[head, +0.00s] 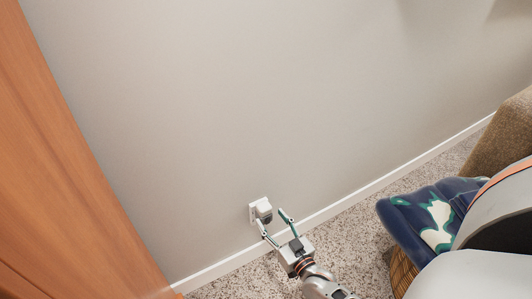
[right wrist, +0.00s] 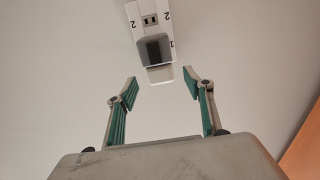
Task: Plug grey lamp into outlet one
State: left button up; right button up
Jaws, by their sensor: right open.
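A white outlet plate (head: 252,214) is on the wall just above the baseboard. It also shows in the right wrist view (right wrist: 150,20), with one open socket and printed numbers 2 and 1. A grey plug block (right wrist: 154,49) sits against the plate over the socket beside the 1; it shows pale in the head view (head: 264,210). How deep its prongs sit is hidden. My right gripper (head: 271,217) is open and empty, its fingers spread just short of the plug, one to each side in the right wrist view (right wrist: 160,82). No lamp body or cord is visible. My left gripper is out of view.
An orange wooden panel (head: 70,170) stands at the left. A white baseboard (head: 345,204) runs along the wall above speckled carpet (head: 345,235). A wicker basket (head: 402,272) with blue patterned cloth (head: 408,222) and a brown upholstered piece (head: 503,135) stand at the right.

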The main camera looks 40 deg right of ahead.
jog(key=v, duration=0.6)
jog(key=shift+c, duration=0.4)
